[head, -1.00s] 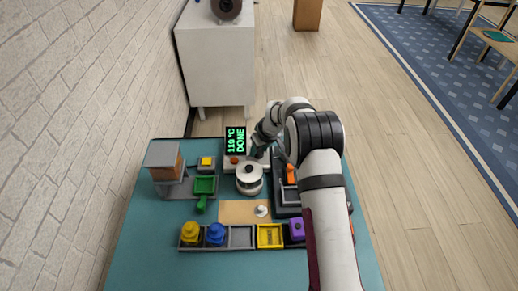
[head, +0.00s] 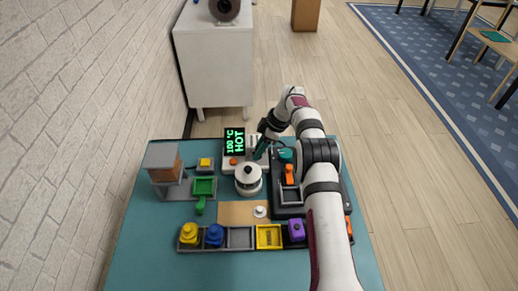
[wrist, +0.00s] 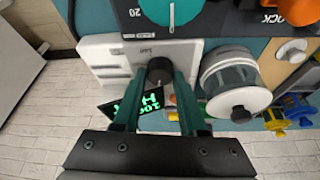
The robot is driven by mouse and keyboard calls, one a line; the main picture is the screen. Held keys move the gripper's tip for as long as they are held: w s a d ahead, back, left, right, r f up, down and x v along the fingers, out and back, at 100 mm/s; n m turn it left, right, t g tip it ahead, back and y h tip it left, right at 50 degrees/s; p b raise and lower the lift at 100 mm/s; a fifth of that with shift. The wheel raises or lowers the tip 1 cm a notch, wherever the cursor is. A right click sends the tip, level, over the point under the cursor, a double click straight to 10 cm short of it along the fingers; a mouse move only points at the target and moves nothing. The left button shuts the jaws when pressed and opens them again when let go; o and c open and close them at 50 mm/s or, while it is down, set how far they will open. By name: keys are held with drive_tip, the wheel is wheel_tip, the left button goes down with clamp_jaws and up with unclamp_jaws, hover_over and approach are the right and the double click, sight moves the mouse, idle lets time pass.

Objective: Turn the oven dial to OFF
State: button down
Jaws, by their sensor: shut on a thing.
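The oven (head: 229,166) is a white unit at the back of the teal table, with a black display (head: 235,143) reading "100 °C HOT" in green. Its dark round dial (wrist: 160,68) shows in the wrist view, between my fingers; the gripper hides it in the head view. My gripper (head: 259,154) has its green fingers shut on the dial, and the fingertips also show in the wrist view (wrist: 160,82). The dial's marking and pointer are too small or covered to read. An orange-red button (head: 234,160) sits below the display.
A white round canister (head: 248,187) with a black knob stands close in front of the oven. A dark machine (head: 279,205) with an orange handle and teal dial (head: 286,155) is to the right. A tray (head: 240,247) of coloured pieces lies in front.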

drive_tip(key=shift+f+n+g, duration=0.15)
drive_tip(key=shift+n+g, duration=0.25)
drive_tip(key=shift+n, duration=0.4)
drive_tip(key=c, duration=0.7)
unclamp_jaws()
drive_tip(key=shift+c, duration=0.2)
drive_tip(key=shift+r, duration=0.2)
drive_tip(key=v, duration=0.2)
drive_tip(key=a+v, duration=0.1)
drive_tip(key=v, duration=0.1)
drive_tip(key=shift+s+d+r, duration=0.1)
drive_tip(key=shift+r, duration=0.25)
drive_tip(key=s+d+r, duration=0.4)
drive_tip(key=d+r, duration=0.2)
drive_tip(key=d, duration=0.4)
drive_tip(key=shift+s+r, duration=0.15)
drive_tip(key=shift+s, duration=0.1)
